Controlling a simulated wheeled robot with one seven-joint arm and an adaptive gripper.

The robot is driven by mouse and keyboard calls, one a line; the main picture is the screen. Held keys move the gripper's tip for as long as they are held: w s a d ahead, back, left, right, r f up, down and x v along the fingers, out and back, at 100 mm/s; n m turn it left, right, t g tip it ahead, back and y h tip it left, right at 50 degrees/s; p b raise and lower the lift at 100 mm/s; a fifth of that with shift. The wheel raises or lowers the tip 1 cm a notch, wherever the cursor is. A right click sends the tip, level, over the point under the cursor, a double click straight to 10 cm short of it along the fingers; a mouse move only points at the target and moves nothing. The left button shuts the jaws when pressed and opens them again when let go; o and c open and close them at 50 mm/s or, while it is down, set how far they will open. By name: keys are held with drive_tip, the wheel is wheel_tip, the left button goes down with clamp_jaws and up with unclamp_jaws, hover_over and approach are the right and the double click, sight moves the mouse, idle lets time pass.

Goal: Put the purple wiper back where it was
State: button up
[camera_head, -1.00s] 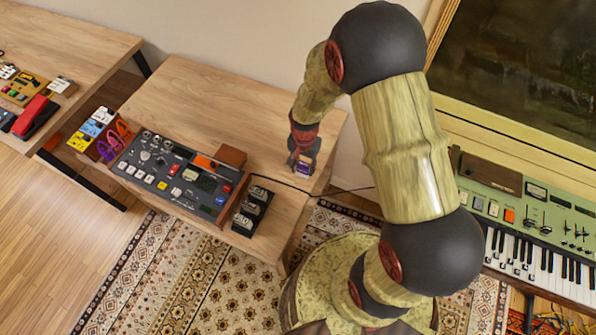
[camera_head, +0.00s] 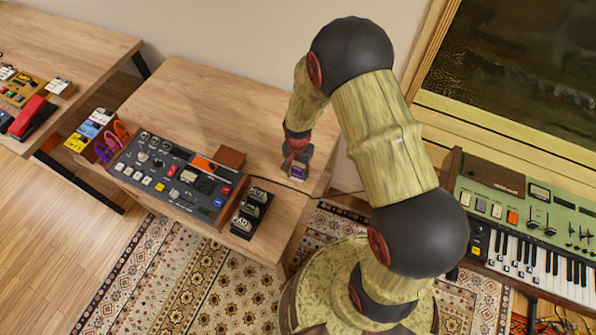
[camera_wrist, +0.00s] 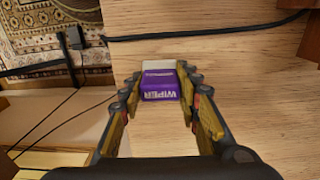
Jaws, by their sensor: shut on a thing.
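The purple wiper (camera_wrist: 160,86) is a small block with a white end and the word WIPER on its purple side. It sits between the two fingers of my gripper (camera_wrist: 161,92) in the wrist view, and the fingers are shut on it. In the head view my gripper (camera_head: 297,166) points down over the right part of the wooden table (camera_head: 200,95), with the purple wiper (camera_head: 297,173) at its tips. I cannot tell whether the wiper touches the tabletop.
A control panel (camera_head: 175,178) with knobs stands left of my gripper, with a brown block (camera_head: 230,157) at its back corner. Small black boxes (camera_head: 251,212) stand in front. A black cable (camera_wrist: 200,33) crosses the tabletop. The table's back is clear. A keyboard (camera_head: 530,225) stands right.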

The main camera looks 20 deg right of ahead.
drive_tip(key=o, duration=1.1)
drive_tip(key=shift+r, duration=0.1)
wheel_tip(320, 180, up, 12)
drive_tip(key=r+p, duration=0.1)
drive_tip(key=p, duration=0.2)
wheel_tip(320, 180, up, 9)
drive_tip(key=n+t, duration=0.1)
drive_tip(key=n, duration=0.1)
hover_over(298, 169)
drive_tip(key=s+r+n+t, duration=0.2)
drive_tip(key=s+r+n, duration=0.1)
drive_tip(key=s+r, duration=0.6)
drive_tip(key=s+r+n+t, duration=0.2)
drive_tip(key=s+r+n, duration=0.2)
drive_tip(key=s+r, duration=0.5)
wheel_tip(298, 169, up, 5)
drive_tip(key=shift+s+t, duration=0.3)
drive_tip(key=shift+s, duration=0.05)
